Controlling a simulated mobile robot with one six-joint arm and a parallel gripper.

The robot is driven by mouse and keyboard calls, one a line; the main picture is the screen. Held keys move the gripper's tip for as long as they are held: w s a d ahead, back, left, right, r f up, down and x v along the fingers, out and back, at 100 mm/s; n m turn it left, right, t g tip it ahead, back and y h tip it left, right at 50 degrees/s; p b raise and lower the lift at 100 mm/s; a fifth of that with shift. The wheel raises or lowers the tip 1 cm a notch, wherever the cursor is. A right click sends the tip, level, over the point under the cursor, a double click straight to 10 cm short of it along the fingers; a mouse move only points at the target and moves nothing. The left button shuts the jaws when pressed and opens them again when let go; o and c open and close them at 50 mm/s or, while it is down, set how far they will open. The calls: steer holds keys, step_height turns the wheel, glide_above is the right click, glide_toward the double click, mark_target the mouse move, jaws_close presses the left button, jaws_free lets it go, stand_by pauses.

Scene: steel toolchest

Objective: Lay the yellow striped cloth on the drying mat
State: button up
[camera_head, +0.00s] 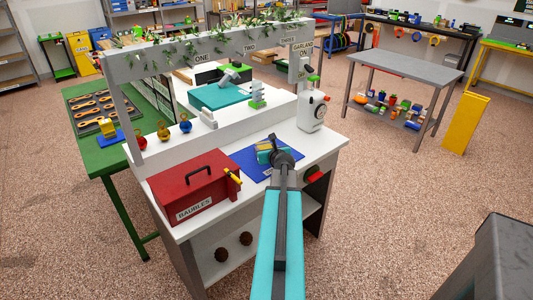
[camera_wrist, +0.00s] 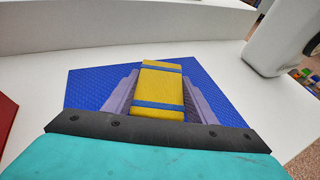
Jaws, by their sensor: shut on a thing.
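The yellow striped cloth (camera_wrist: 161,88) is a folded yellow block with blue stripes in the wrist view. My gripper (camera_wrist: 160,95) is shut on it, with a grey finger along each side. The blue drying mat (camera_wrist: 90,85) lies on the white worktop behind and below the cloth in that view. In the head view my gripper (camera_head: 272,154) is over the blue mat (camera_head: 248,163), and only a small part of the cloth (camera_head: 264,146) shows beside the arm. I cannot tell whether the cloth touches the mat.
A red box labelled BAUBLES (camera_head: 188,192) stands left of the mat, with a yellow-handled item (camera_head: 233,177) at its corner. A white canister (camera_head: 312,110) stands behind right. A raised white ledge (camera_wrist: 140,30) runs behind the mat. Red, yellow and blue baubles (camera_head: 163,131) sit farther left.

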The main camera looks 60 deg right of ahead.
steer(key=shift+w+a+f, duration=0.15)
steer(key=shift+f, duration=0.2)
steer(key=o, duration=1.2)
steer(key=shift+c, duration=0.2)
steer(key=shift+r, duration=0.2)
steer(key=shift+b+v, duration=0.35)
steer(key=shift+v, duration=4.05)
steer(key=shift+s+r+p, duration=0.25)
steer(key=shift+p, duration=0.7)
